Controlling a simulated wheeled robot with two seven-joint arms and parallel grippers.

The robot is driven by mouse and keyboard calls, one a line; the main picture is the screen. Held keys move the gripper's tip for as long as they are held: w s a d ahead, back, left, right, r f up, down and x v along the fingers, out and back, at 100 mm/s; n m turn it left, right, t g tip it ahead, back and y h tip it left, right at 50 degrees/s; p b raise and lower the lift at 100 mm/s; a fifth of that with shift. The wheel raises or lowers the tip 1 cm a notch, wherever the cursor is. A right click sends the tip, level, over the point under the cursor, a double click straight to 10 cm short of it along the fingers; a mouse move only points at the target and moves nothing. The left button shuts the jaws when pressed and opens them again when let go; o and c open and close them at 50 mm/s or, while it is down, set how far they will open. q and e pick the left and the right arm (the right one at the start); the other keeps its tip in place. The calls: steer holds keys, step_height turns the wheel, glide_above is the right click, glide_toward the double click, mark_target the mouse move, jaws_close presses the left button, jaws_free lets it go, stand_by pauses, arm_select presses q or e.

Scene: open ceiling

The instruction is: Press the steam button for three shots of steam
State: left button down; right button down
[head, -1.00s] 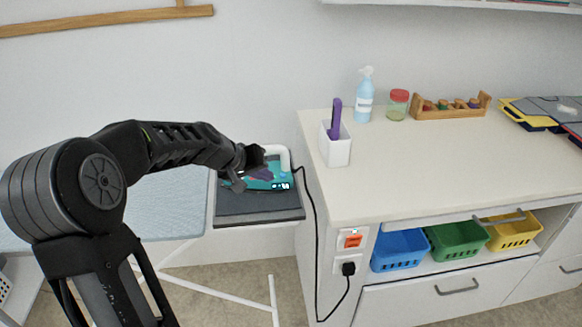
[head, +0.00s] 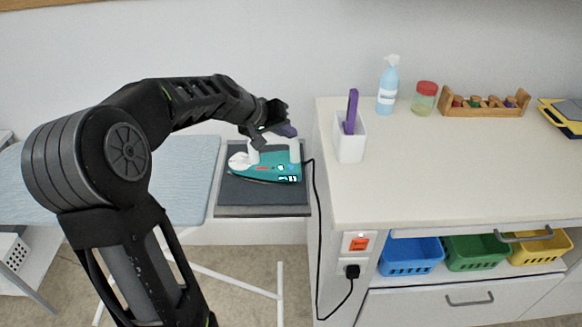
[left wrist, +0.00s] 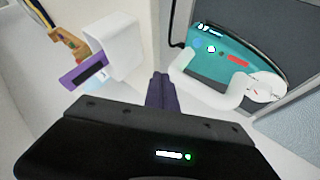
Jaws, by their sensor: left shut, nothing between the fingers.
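A teal iron (head: 274,168) with a white handle (head: 294,150) lies on a dark rest plate (head: 262,207). In the left wrist view the teal iron body (left wrist: 222,45) carries a red oval button (left wrist: 238,61), a small round light button (left wrist: 211,48) and lit display marks. A white rounded part (head: 240,160) shows at the iron's left end. I cannot tell which control is the steam button. My left gripper (head: 288,130) is shut and empty above the back of the iron. Its purple fingers (left wrist: 160,92) show beside the white handle, apart from the buttons. My right gripper is out of view.
A pale ironing board (head: 170,180) lies left of the rest plate. A white counter (head: 420,170) stands right, with a white holder (head: 350,145) near its edge. A black cord runs down to a socket (head: 351,270) below a lit red switch (head: 359,243).

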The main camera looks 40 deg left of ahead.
arm_select(q)
step_height(320, 180, down, 7)
steer(key=b, duration=0.4)
steer(key=shift+b, duration=0.3)
steer(key=shift+f+b, duration=0.55)
steer(key=shift+b, duration=0.1)
stand_by(1.2)
steer(key=shift+f+b, duration=0.4)
steer(key=shift+b, duration=0.2)
steer(key=shift+f+b, duration=0.4)
steer(key=shift+b, duration=0.1)
stand_by(0.5)
steer(key=shift+r, duration=0.1)
steer(key=shift+r+p, duration=0.5)
steer(key=shift+r, duration=0.25)
steer(key=shift+r+p, duration=1.75)
steer(key=shift+r, duration=0.75)
